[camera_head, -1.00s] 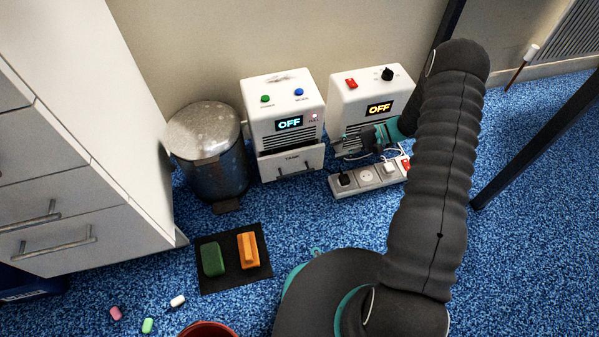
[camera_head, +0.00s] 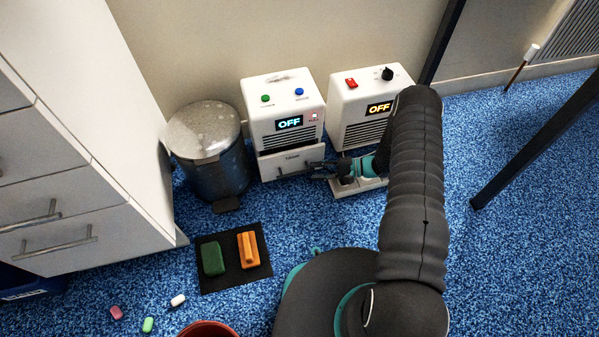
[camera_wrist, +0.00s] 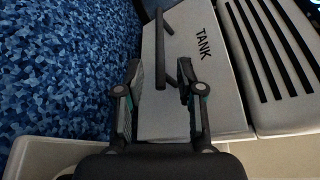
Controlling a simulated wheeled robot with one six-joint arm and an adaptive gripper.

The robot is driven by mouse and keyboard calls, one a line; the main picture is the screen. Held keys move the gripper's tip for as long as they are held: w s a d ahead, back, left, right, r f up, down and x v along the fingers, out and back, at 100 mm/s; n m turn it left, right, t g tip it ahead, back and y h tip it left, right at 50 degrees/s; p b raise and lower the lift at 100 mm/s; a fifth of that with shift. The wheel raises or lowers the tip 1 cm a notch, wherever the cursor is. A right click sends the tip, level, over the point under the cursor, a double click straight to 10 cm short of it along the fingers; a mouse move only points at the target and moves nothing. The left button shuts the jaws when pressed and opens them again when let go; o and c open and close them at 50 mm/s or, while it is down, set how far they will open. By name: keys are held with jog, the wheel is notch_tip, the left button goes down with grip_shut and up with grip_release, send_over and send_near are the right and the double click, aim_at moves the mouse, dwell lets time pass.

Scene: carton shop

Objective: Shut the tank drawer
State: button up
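The tank drawer (camera_head: 291,163) is the white lower front of the left white appliance (camera_head: 285,105), with a dark bar handle. Its front stands a little forward of the appliance body. In the wrist view, the drawer front (camera_wrist: 208,70), marked TANK, fills the middle, with its handle (camera_wrist: 160,48) running up the picture. My gripper (camera_head: 316,170) is at the right end of the drawer front. In the wrist view, my gripper (camera_wrist: 160,76) is open, its fingers either side of the handle's near end. I cannot tell whether they touch it.
A second white appliance (camera_head: 365,100) stands to the right. The power strip (camera_head: 350,187) lies in front of it, partly hidden by my arm. A metal pedal bin (camera_head: 212,160) stands to the left. A black mat (camera_head: 214,279) with green and orange blocks lies on the carpet in front.

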aim_at(300, 172)
jog(key=x, duration=0.6)
jog(key=shift+a+f, duration=0.15)
jog(key=shift+a, duration=0.15)
grip_shut()
